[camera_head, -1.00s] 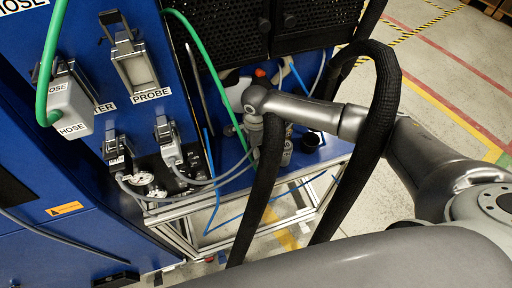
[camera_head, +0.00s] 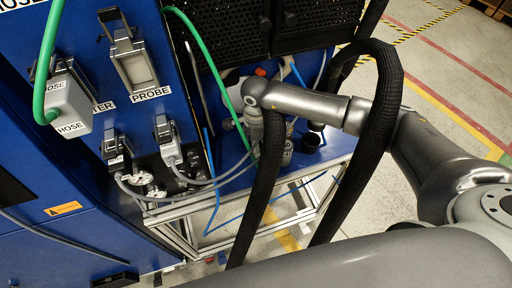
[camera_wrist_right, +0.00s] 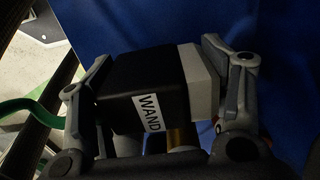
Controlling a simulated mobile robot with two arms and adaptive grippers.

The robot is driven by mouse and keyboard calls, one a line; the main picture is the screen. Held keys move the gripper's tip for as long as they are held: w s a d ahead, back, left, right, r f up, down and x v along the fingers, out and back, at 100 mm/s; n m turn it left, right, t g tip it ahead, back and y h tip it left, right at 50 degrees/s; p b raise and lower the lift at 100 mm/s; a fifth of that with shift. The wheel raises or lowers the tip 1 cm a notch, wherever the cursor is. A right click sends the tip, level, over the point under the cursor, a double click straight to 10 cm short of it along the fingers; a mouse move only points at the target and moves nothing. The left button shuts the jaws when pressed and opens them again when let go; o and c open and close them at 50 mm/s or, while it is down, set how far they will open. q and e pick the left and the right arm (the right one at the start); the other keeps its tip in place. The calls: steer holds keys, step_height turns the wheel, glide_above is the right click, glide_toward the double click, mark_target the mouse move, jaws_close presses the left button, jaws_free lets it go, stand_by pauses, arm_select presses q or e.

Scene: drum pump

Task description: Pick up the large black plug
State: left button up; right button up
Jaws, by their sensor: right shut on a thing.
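The large black plug (camera_wrist_right: 135,75) shows in the right wrist view. It is a black block with a white label reading WAND and a light grey end piece (camera_wrist_right: 203,79). My right gripper (camera_wrist_right: 155,82) has one finger at the black end and the other at the grey end, and it is shut on the plug. In the head view my right arm reaches in from the right. Its wrist is above the blue shelf, and the plug cannot be made out there. My left gripper is not in view.
The blue panel (camera_head: 150,115) at left carries a grey HOSE plug (camera_head: 70,105) with a green hose, an empty-looking PROBE socket (camera_head: 137,68) and two lower connectors with grey cables. A dark cup (camera_head: 311,142) stands on the blue shelf (camera_head: 237,183). Open floor lies at right.

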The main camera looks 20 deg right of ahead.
steer(key=s+r+b, duration=0.5)
steer(key=s+r, duration=0.5)
steer(key=s, duration=0.4)
steer(key=d+r+n, duration=0.4)
steer(key=r+n, duration=0.1)
steer(key=n, duration=1.2)
steer(key=shift+s+n, duration=0.15)
steer(key=shift+n, duration=0.15)
steer(key=shift+f, duration=0.1)
steer(key=a+f+m, duration=0.1)
steer(key=m, duration=0.5)
steer(key=a+f+m, duration=0.1)
steer(key=f+m, duration=0.1)
steer(key=m, duration=0.3)
steer(key=a+f+m, duration=0.1)
steer(key=m, duration=0.5)
steer(key=shift+a+f+m, duration=0.25)
steer(key=shift+a+m, duration=0.05)
